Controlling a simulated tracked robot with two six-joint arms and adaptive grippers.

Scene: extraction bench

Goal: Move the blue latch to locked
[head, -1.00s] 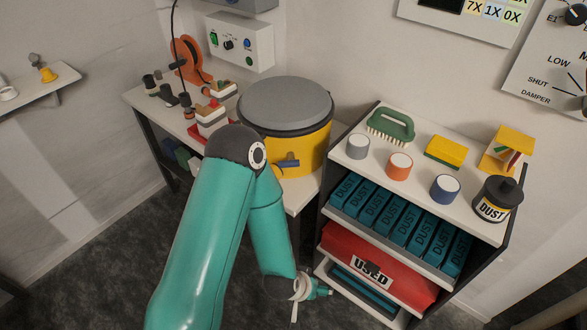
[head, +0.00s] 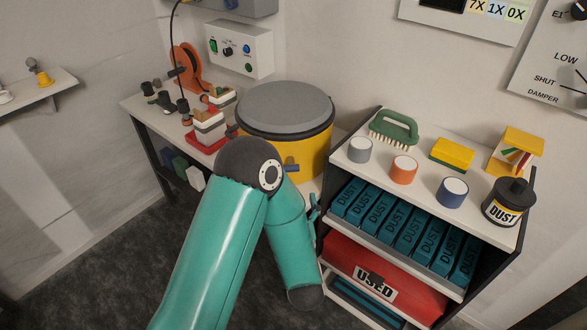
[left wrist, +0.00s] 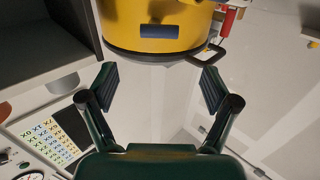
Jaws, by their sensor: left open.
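The blue latch (head: 291,168) sits on the front side of the yellow drum (head: 312,151), which has a grey lid. In the head view my arm covers part of the drum's side near the latch. In the left wrist view the latch (left wrist: 162,31) is a blue bar lying level across the yellow wall. My left gripper (left wrist: 160,88) is open and empty, its two dark fingers apart, with the latch beyond the gap and not touched. In the head view only a bit of the gripper (head: 313,207) shows beside my forearm, below the drum.
The shelf unit (head: 340,156) stands close on the right, with a green brush (head: 394,129), a yellow sponge (head: 452,153) and several round pots on top. Blue DUST boxes (head: 396,228) fill its shelf. A red tray (head: 205,140) and an orange reel (head: 186,62) are left of the drum.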

